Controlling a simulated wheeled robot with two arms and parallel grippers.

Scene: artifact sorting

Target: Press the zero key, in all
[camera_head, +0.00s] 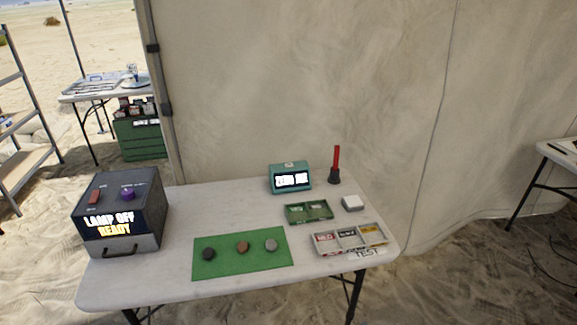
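A teal box with a lit display (290,180) stands at the back of the white table (180,283). Its bright text appears to read "ZERO ME". A small pale spot shows on its top edge; I cannot tell whether it is the zero key. Neither of my grippers is in view.
A dark box (120,212) reading "LAMP OFF READY" stands at the left. Three small round pieces lie on a green mat (205,270). A green tray (308,212), a labelled grey tray (336,249), a white block (352,203) and a red upright stick (336,160) are right.

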